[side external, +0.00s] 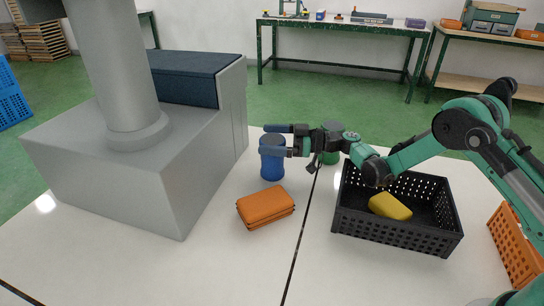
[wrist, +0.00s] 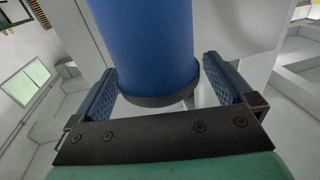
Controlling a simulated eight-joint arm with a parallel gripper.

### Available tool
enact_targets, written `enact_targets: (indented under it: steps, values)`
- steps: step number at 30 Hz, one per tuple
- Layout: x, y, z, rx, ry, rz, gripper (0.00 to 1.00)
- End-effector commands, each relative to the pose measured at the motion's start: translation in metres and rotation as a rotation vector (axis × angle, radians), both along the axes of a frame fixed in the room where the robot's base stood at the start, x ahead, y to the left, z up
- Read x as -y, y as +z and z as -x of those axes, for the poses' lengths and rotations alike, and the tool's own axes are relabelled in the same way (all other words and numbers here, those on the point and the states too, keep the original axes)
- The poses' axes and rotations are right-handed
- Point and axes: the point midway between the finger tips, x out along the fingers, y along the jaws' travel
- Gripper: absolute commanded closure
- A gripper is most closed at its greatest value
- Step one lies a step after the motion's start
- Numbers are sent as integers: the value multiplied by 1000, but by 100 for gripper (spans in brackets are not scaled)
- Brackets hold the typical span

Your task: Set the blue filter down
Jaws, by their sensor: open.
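The blue filter (side external: 272,163) is a blue cylinder with a dark end cap. It stands upright on the white table, left of the dark seam. My gripper (side external: 274,141) reaches it from the right, with its fingers at the filter's upper part. In the wrist view the filter (wrist: 147,45) is between the two blue finger pads of my gripper (wrist: 160,88), with a visible gap at each side. The jaws are open.
A black crate (side external: 392,235) holding a yellow object (side external: 390,206) stands at right. A large grey machine (side external: 150,160) stands at left.

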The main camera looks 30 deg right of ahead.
Motion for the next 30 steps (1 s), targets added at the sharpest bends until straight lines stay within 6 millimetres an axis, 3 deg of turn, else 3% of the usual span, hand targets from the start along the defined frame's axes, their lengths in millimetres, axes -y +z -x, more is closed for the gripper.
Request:
enact_targets:
  steps: [7,15,23,26,30]
  values:
    - [47,3,30,0,-7,0,0]
    - [42,53,28,0,0,0,0]
    - [40,74,29,-19,0,7,0]
    - [33,80,34,-102,-4,40,0]
    - [20,89,56,-326,-49,134,0]
